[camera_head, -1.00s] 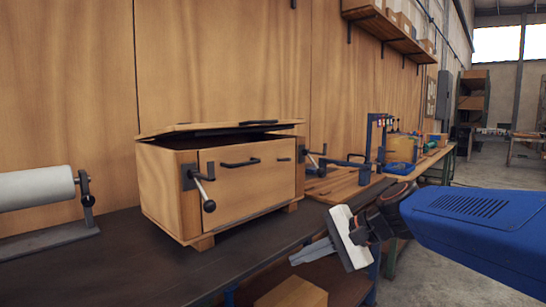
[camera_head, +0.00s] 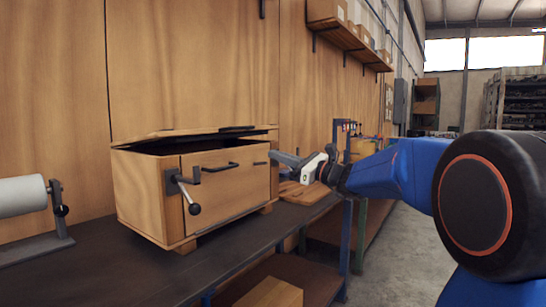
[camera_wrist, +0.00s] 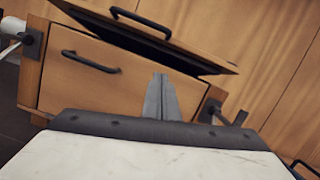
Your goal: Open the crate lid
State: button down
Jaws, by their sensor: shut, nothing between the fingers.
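A wooden crate (camera_head: 145,197) stands on the dark bench. Its lid (camera_head: 190,133) is slightly raised, with a dark gap beneath it. In the wrist view the lid (camera_wrist: 118,29) shows a black handle (camera_wrist: 141,22) on its top. The front panel has another black handle (camera_head: 220,167) and a latch with a ball-ended lever (camera_head: 188,193) at the left. The right latch (camera_wrist: 212,110) shows in the wrist view. My gripper (camera_head: 278,158) is shut and empty, at the right end of the crate front. In the wrist view its fingers (camera_wrist: 161,95) point toward the crate front below the lid.
A white roll on a stand (camera_head: 25,196) is left of the crate. A wooden board (camera_head: 302,192) and other items lie right of it. A shelf with boxes (camera_head: 345,38) hangs on the wall above. The bench front (camera_head: 110,268) is clear.

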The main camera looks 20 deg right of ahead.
jog(key=x, duration=0.8)
jog(key=shift+a, duration=0.1)
